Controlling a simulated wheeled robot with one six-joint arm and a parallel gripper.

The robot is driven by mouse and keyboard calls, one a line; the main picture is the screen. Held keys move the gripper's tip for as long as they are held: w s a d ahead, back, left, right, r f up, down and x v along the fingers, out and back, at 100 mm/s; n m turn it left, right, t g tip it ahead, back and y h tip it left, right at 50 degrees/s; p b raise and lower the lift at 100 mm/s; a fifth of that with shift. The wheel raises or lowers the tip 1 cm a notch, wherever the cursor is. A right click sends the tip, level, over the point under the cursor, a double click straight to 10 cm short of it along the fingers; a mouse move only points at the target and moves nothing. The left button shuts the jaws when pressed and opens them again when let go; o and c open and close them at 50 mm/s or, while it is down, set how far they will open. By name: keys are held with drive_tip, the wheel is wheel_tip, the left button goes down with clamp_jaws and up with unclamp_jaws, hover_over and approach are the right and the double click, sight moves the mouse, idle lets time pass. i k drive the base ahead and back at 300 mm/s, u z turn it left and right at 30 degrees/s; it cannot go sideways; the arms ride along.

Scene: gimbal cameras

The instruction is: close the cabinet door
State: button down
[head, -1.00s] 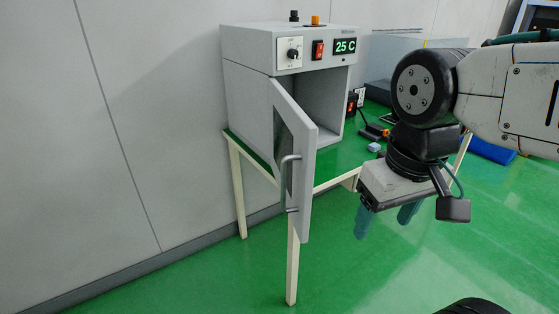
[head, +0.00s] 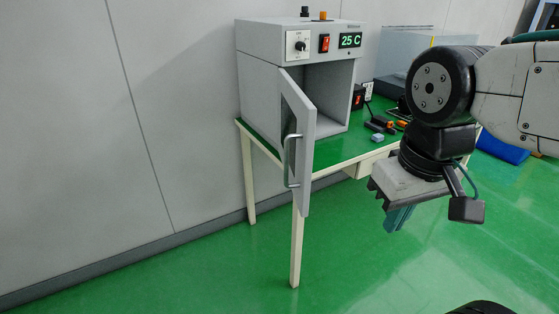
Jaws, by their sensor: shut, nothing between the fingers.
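The grey cabinet (head: 262,95) stands on a green-topped table (head: 262,143) against the wall. Its door (head: 308,137) is hinged at the left front edge and stands wide open toward me, leaving the dark inside visible. My gripper (head: 398,219) points down to the right of the door, in front of the table, apart from both. Its blue fingers are together with nothing between them.
Small tools and a blue block (head: 377,138) lie on the table right of the cabinet, near a black box with a red switch (head: 358,98). A larger grey box (head: 408,62) stands behind. Green floor (head: 350,270) in front is clear.

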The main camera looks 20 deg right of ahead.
sight(297, 115)
drive_tip(key=z, duration=0.05)
drive_tip(key=k, duration=0.2)
drive_tip(key=u, duration=0.95)
drive_tip(key=i, duration=0.65)
drive_tip(key=z, duration=1.05)
